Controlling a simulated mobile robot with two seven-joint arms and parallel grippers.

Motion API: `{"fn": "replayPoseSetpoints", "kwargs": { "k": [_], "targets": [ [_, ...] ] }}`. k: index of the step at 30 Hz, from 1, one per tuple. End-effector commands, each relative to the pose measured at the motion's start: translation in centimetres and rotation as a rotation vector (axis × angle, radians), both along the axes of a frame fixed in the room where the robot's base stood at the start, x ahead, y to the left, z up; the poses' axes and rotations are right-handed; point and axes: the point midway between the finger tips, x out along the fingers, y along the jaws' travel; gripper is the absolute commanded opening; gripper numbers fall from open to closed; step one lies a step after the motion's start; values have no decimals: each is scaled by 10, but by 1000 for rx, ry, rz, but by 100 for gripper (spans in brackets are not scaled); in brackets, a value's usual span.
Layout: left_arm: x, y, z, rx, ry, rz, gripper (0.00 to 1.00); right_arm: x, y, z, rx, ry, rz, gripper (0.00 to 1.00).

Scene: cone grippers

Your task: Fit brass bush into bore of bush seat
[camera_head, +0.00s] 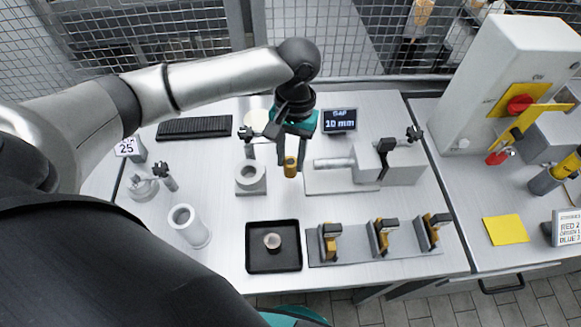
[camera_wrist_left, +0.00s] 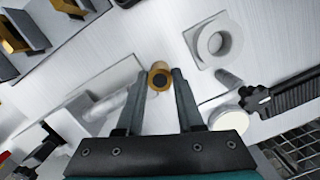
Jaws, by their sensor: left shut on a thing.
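My left gripper (camera_head: 290,158) is shut on the brass bush (camera_head: 290,169), a small gold cylinder held upright above the table. In the left wrist view the bush (camera_wrist_left: 159,76) sits between the two fingertips (camera_wrist_left: 163,82), and its dark hole shows. The bush seat (camera_head: 250,179) is a grey block with a round raised ring and an open bore, standing on the table to the left of the bush. It also shows in the left wrist view (camera_wrist_left: 215,42), apart from the gripper. My right gripper is not in view.
A grey fixture with a horizontal rod (camera_head: 395,165) stands right of the bush. A black tray (camera_head: 273,268) with a small round part lies in front. A rack with several yellow-and-black tools (camera_head: 375,245) is at front right. A white tube (camera_head: 188,227) stands at front left.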

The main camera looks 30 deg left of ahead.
Motion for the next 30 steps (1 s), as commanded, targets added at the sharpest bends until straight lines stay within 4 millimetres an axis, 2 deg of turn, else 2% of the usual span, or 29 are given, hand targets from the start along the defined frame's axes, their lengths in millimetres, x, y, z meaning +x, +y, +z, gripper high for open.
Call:
{"fn": "replayPoseSetpoints", "kwargs": {
  "k": [7, 18, 19, 27, 30],
  "targets": [
    [-1, 0, -37, 1, 2, 0, 0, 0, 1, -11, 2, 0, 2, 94],
    [-1, 0, -39, 0, 2, 0, 0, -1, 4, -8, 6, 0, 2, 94],
    [-1, 0, -40, 0, 2, 0, 37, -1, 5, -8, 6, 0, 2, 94],
    [0, 0, -40, 0, 1, -1, 66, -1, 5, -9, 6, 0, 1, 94],
    [0, 0, -40, 1, 1, -1, 66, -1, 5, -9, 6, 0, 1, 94]
  ]
}}
